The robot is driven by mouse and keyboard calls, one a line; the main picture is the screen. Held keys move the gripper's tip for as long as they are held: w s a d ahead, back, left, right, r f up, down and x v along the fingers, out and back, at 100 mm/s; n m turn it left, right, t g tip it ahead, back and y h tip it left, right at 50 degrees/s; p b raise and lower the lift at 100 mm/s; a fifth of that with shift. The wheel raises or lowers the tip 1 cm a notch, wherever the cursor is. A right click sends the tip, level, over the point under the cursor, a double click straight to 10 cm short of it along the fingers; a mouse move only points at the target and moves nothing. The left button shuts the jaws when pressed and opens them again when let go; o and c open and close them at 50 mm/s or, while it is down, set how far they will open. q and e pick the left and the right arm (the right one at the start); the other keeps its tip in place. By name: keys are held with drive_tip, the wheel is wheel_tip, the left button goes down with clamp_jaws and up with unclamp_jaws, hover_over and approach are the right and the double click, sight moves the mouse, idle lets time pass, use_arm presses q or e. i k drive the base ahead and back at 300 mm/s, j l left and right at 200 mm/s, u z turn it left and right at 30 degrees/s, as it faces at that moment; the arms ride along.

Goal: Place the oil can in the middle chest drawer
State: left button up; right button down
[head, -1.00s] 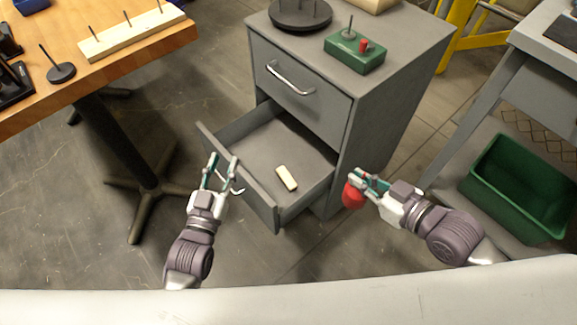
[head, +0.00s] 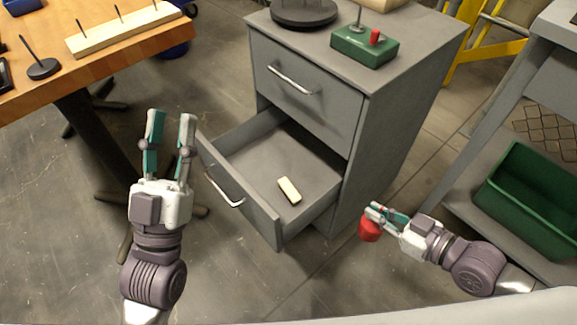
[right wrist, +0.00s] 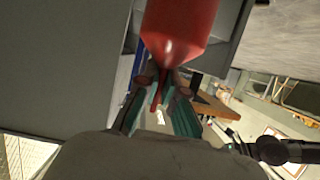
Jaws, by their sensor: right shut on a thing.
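The red oil can (head: 369,229) is held in my right gripper (head: 373,212), to the right of the grey chest (head: 393,125). In the right wrist view the oil can (right wrist: 180,30) fills the top centre between the fingers (right wrist: 162,95). The lower drawer (head: 245,150) in view is pulled open, with a cream block (head: 289,190) lying inside. The drawer above it (head: 305,92) is closed. My left gripper (head: 171,118) is open and empty, to the left of the open drawer's front and handle (head: 225,192).
A green box with a red knob (head: 365,50) and a dark round base (head: 303,14) stand on the chest top. A wooden table (head: 110,65) is at the left. A green bin (head: 535,200) sits on a shelf at the right. Floor in front is clear.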

sight(261, 163)
drive_tip(key=i+j, duration=0.75)
drive_tip(key=j, duration=0.1)
